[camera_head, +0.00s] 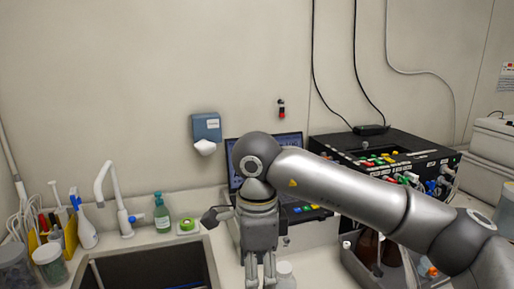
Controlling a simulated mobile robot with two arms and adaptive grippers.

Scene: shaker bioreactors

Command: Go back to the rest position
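My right arm comes in from the right and crosses in front of the counter. My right gripper (262,282) hangs down near the bottom middle, just right of the sink. Two fingers show with a narrow gap between them, but their tips run to the bottom edge of the picture, so I cannot tell whether it is open or shut. I see nothing clearly held in it. A pale-lidded container (285,272) stands close to its right side. My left gripper is not in view.
A dark sink (150,268) with a white faucet (118,205) lies left. A green soap bottle (161,214) stands behind it. A laptop (236,175) and black device box (395,152) are behind my arm. A grey bin with bottles (352,262) is below the arm.

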